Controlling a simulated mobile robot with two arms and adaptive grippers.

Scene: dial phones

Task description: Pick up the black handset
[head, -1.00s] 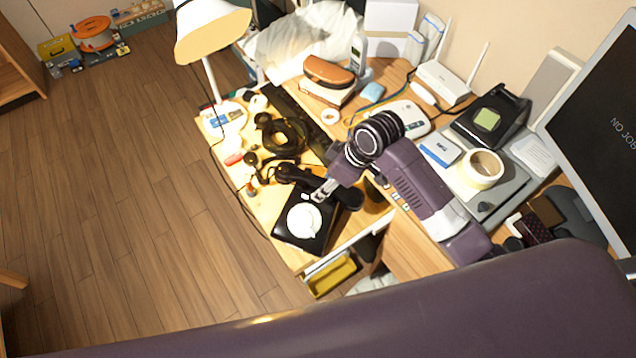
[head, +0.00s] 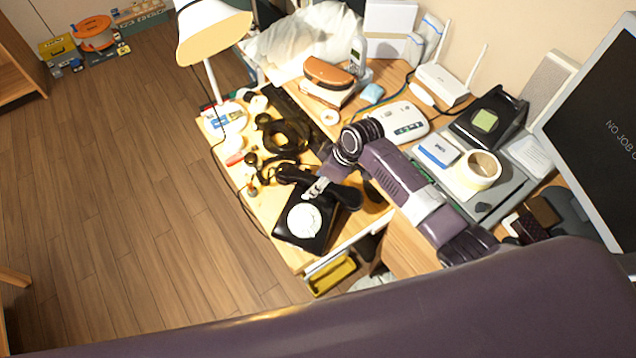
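The black dial phone (head: 291,238) with a round white dial (head: 304,220) sits at the near end of the wooden desk. The black handset (head: 347,197) lies across the back of the phone, one rounded end to the left and one to the right. My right gripper (head: 315,189) comes in from the right, with its silver fingers at the middle of the handset. The fingers overlap the handset's grip and are too small to show whether they have closed on it. My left gripper is not in view.
A white desk lamp (head: 212,30) stands at the far left of the desk. A tape roll (head: 480,170), a white router (head: 441,83) and a monitor (head: 600,130) are to the right. Open floor lies left.

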